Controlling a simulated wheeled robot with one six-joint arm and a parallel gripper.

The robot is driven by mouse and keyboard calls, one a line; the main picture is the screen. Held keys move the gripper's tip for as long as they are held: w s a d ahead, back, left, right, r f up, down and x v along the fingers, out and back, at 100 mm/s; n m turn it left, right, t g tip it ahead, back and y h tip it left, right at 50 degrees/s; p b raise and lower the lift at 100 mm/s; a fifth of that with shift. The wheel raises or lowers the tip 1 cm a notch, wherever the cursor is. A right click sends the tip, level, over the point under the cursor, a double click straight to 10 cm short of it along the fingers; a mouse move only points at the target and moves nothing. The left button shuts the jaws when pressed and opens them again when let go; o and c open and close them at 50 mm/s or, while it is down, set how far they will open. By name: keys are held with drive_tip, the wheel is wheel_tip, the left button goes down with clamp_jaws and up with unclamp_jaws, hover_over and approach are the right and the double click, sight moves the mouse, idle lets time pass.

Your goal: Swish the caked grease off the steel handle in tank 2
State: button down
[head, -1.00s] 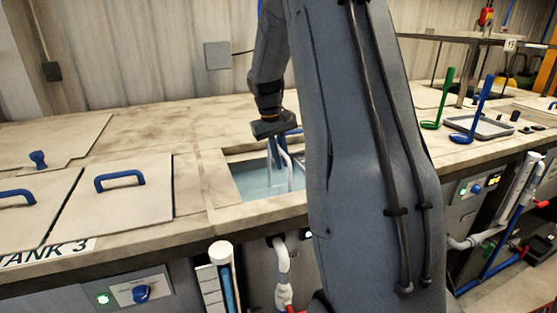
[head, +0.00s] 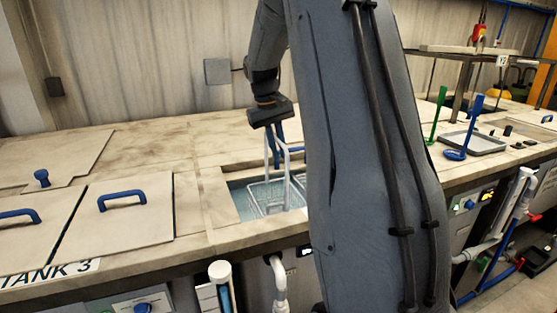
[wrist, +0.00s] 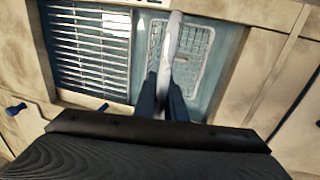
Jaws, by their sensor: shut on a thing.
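My gripper (head: 277,135) is shut on the tall pale handle of a wire basket (head: 268,198), over an open tank (head: 241,203) of bluish water. The basket's upper part shows at the tank opening; I cannot tell how deep its bottom sits. In the wrist view the dark fingers (wrist: 165,98) close around the basket handle (wrist: 172,40), with the mesh basket (wrist: 203,50) below. I cannot make out the steel handle or any grease on it. My arm hides the right part of the tank in the head view.
A slatted grate (wrist: 92,55) lies beside the basket in the wrist view. A closed lid with a blue handle (head: 122,201) covers tank 3 to the left. A tray (head: 476,143) and blue and green upright tools stand on the counter at right.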

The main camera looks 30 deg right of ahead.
wheel_tip(320, 180, up, 12)
drive_tip(key=shift+f, duration=0.15)
idle(0.4)
idle(0.3)
